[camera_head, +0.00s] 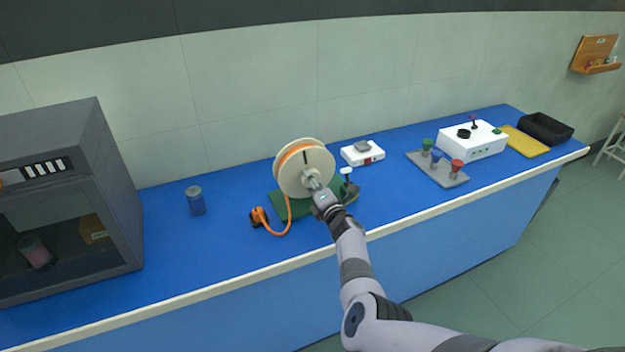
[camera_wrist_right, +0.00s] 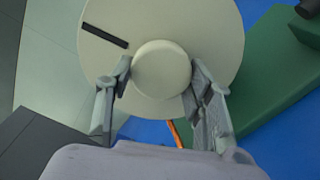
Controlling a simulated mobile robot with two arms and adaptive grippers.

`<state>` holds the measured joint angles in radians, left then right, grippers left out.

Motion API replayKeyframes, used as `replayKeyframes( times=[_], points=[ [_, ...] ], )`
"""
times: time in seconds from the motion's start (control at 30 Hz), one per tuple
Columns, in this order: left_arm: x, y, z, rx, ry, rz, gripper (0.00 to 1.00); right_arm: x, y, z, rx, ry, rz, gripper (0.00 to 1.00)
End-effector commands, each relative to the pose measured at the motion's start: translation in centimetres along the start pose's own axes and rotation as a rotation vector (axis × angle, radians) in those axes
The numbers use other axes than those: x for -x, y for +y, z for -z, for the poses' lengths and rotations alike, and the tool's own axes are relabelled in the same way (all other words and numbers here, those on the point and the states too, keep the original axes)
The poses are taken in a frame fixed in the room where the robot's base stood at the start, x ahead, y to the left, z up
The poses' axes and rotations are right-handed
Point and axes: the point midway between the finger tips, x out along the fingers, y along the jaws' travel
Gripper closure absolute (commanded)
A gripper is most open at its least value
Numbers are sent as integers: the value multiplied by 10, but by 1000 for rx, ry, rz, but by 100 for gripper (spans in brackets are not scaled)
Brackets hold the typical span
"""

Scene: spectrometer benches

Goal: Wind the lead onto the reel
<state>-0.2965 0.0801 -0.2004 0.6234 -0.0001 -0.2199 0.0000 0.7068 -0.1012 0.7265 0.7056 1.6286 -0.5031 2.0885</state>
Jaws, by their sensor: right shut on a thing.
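The cream reel (camera_head: 304,168) stands upright on a dark green base (camera_head: 287,207) on the blue bench. The orange lead is partly wound on it. The lead's loose length (camera_head: 288,220) hangs from the reel and curves to an orange plug end (camera_head: 259,216) on the bench. My right gripper (camera_head: 312,183) is at the reel's front face. In the right wrist view my right gripper (camera_wrist_right: 160,85) is shut around a round cream knob (camera_wrist_right: 161,68) on the reel's disc (camera_wrist_right: 217,40). A dark bar mark lies on the disc. My left gripper is not in view.
A white device (camera_head: 362,153) stands behind right of the reel. A grey plate with coloured knobs (camera_head: 437,168), a white box (camera_head: 472,141), a yellow mat (camera_head: 524,142) and a black tray (camera_head: 545,128) are at right. A blue-grey jar (camera_head: 196,200) and dark cabinet (camera_head: 62,200) are left.

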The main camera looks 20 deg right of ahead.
Motion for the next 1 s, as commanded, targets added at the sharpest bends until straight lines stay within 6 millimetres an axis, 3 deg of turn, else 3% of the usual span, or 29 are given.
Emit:
replayKeyframes(
  times=[0.33,0.87,0.9,1.0],
  points=[
    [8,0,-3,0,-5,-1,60,0,0,1,-131,2,1,100],
    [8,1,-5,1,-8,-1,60,0,0,1,-155,1,1,100],
    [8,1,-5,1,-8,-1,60,0,0,1,-155,1,1,50],
    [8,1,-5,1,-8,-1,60,0,0,1,-154,1,1,43]
  ],
)
